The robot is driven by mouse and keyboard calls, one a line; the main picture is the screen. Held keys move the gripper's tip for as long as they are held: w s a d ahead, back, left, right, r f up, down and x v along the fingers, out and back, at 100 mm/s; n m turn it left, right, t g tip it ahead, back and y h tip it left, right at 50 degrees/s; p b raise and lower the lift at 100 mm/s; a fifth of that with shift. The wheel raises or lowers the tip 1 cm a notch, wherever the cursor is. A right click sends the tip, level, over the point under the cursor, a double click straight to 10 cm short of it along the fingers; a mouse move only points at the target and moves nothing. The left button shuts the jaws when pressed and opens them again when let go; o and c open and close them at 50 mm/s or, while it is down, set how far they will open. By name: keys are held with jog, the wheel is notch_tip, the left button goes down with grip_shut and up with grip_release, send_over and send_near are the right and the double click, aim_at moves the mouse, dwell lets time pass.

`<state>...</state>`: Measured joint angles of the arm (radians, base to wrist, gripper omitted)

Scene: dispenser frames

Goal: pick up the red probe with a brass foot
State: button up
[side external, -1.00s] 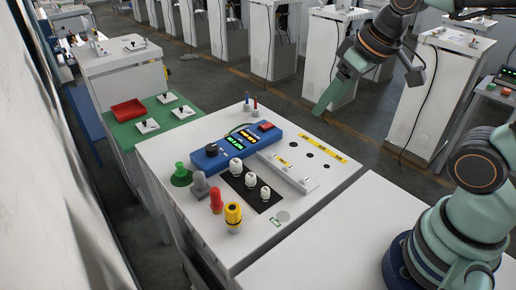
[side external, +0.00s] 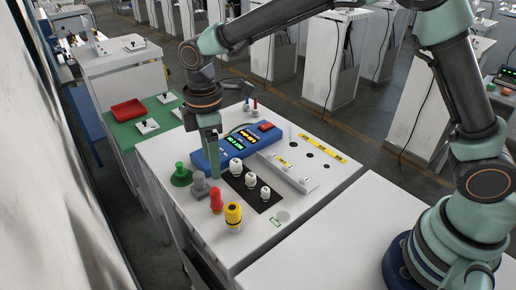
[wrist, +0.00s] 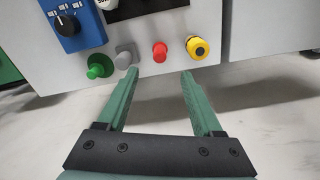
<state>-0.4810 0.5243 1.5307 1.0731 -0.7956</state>
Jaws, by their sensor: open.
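A thin red probe (side external: 255,105) stands upright at the back of the white bench top, next to a thin blue one; its foot is too small to make out. A thicker red peg (side external: 216,203) with a rounded top stands near the front left edge. In the wrist view this red peg (wrist: 159,51) appears beyond the gap between the fingertips. My gripper (side external: 214,176) points down above the front-left row of pegs, away from the thin red probe. In the wrist view my gripper (wrist: 160,74) is open, with nothing between its green fingers.
Beside the red peg stand a grey peg (side external: 199,186), a green peg (side external: 180,173) and a yellow peg (side external: 233,216). A blue meter (side external: 220,157), white connectors on a black mat (side external: 238,185) and a white rail (side external: 293,178) occupy the middle. The right front bench is clear.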

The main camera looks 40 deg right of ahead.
aim_at(216, 199)
jog(key=shift+a+f, duration=0.35)
jog(key=shift+f, duration=0.45)
jog(key=f, duration=1.1)
jog(key=shift+w+d+f, duration=0.1)
jog(key=shift+d+f, duration=0.05)
jog(key=shift+d, duration=0.05)
grip_shut()
